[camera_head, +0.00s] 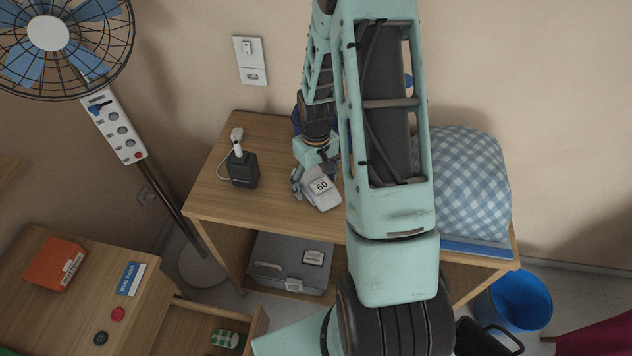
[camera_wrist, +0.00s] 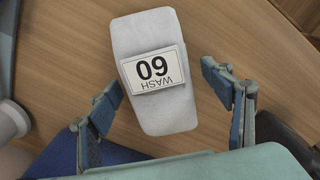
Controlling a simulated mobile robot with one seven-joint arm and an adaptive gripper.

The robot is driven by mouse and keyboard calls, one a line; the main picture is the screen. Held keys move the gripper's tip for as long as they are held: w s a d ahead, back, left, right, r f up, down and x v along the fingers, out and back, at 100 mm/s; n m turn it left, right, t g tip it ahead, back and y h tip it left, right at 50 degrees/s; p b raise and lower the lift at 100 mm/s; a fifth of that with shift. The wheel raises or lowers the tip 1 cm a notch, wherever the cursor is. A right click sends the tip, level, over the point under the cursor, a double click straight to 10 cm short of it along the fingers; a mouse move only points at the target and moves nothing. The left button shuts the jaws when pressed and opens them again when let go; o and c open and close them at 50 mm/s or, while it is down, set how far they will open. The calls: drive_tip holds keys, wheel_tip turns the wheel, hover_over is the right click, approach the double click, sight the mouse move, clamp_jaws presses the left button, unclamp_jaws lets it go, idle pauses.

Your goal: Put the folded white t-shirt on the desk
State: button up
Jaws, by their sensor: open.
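The folded white t-shirt (camera_head: 322,199) lies flat on the wooden desk (camera_head: 262,205), left of my arm in the head view. It carries a card reading "WASH 60". In the wrist view the t-shirt (camera_wrist: 157,25) is a narrow pale bundle on the wood (camera_wrist: 60,40). My gripper (camera_head: 309,177) is just over the desk at the t-shirt's back end. In the wrist view my gripper (camera_wrist: 160,85) is open, one finger on each side of the t-shirt, with visible gaps. My arm hides part of the desk.
A dark box with a white cable (camera_head: 243,169) stands left on the desk. A blue checked pillow (camera_head: 465,180) lies on the right. A grey case (camera_head: 285,272) sits below. A fan (camera_head: 48,35) and a blue bin (camera_head: 522,297) stand at either side.

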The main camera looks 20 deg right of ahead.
sight(316, 179)
drive_tip(key=shift+r, duration=0.1)
wheel_tip(316, 179, up, 12)
idle(0.5)
drive_tip(key=shift+r, duration=0.1)
